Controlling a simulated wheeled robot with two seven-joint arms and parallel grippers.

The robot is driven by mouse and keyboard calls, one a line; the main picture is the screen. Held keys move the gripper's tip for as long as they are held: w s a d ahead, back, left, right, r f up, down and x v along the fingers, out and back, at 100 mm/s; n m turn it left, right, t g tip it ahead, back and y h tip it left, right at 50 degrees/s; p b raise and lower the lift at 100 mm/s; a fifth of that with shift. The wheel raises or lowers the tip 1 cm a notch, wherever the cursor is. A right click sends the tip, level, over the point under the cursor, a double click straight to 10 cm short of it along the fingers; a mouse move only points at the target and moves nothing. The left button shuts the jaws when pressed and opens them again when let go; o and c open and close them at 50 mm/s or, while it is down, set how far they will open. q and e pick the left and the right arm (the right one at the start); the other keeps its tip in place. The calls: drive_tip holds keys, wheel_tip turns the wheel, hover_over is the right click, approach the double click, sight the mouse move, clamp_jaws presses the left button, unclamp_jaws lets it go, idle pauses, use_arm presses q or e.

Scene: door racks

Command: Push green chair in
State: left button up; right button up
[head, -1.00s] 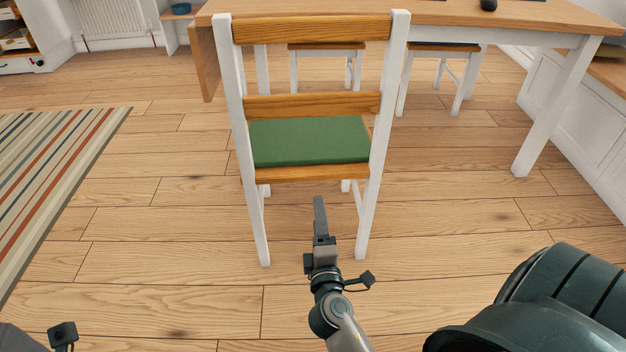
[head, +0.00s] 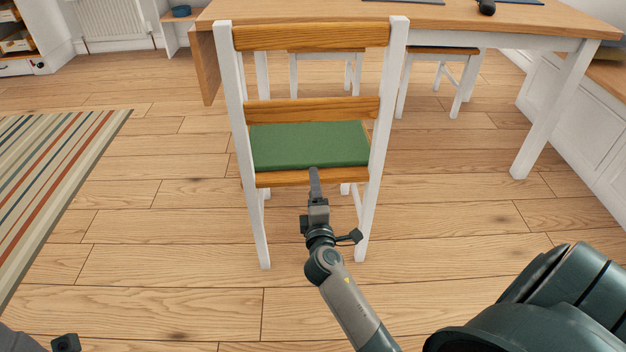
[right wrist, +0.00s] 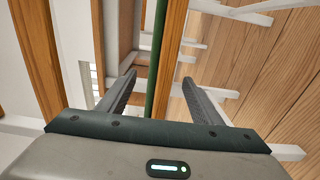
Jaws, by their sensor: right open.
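The green chair (head: 387,130) has white legs, wooden back slats and a green seat cushion (head: 308,146). It stands upright with its back towards me, in front of the wooden table (head: 420,14). My right gripper (head: 314,178) is at the rear edge of the seat, below the lower back slat. In the right wrist view, its two fingers (right wrist: 160,88) are spread apart, with the cushion's green edge (right wrist: 158,55) and a wooden rail between them in the picture. I cannot tell whether they touch the chair. Only a bit of my left arm shows at the bottom left; its fingers are hidden.
Two more seats (head: 445,51) stand under the table. A white table leg (head: 548,110) is to the right, near white cabinets (head: 590,130). A striped rug (head: 50,170) lies at the left. The floor around the chair is clear.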

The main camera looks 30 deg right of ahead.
drive_tip(key=shift+x, duration=2.15)
clamp_jaws()
